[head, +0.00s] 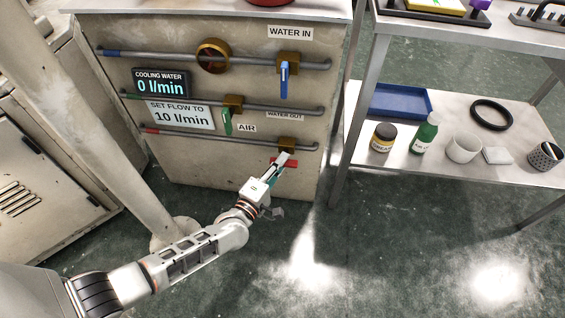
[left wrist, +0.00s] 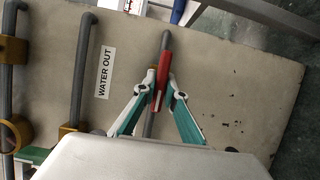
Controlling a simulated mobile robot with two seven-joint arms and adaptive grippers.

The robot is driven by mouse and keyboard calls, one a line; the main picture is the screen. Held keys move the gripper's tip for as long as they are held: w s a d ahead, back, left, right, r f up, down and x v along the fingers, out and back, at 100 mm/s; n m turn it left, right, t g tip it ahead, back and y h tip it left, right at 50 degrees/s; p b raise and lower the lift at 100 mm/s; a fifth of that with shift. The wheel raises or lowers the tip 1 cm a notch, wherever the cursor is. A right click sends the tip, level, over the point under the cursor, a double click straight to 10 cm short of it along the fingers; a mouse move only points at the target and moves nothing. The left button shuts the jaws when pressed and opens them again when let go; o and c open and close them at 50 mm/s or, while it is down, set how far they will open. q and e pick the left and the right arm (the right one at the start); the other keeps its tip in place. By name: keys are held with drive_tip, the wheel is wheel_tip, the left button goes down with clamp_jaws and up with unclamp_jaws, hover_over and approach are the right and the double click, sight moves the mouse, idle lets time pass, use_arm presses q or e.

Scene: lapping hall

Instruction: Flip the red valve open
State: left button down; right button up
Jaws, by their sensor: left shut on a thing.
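The red valve handle (head: 292,164) is at the right end of the lowest pipe, just below its brass valve body (head: 287,143). In the left wrist view the red handle (left wrist: 164,62) lies roughly along the line of its pipe. My left gripper (head: 284,160) is at the handle, its fingers covering part of it. In the left wrist view the fingertips (left wrist: 160,86) are closed on the handle from both sides. The brass body is mostly hidden there. My right gripper is out of view.
Above are a green-handled valve (head: 227,121) and a blue-handled valve (head: 284,79), both handles hanging down. A display (head: 160,83) reads 0 l/min; a sign (head: 181,115) says to set 10 l/min. A shelf (head: 405,170) with bottles and containers stands right. The floor in front is clear.

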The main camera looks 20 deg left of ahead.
use_arm(q)
drive_tip(key=shift+s+d+f, duration=0.1)
drive_tip(key=c, duration=2.1)
unclamp_jaws()
drive_tip(key=s+a, duration=0.1)
drive_tip(key=s, duration=1.1)
drive_tip(key=shift+a, duration=0.2)
drive_tip(key=shift+w, duration=0.1)
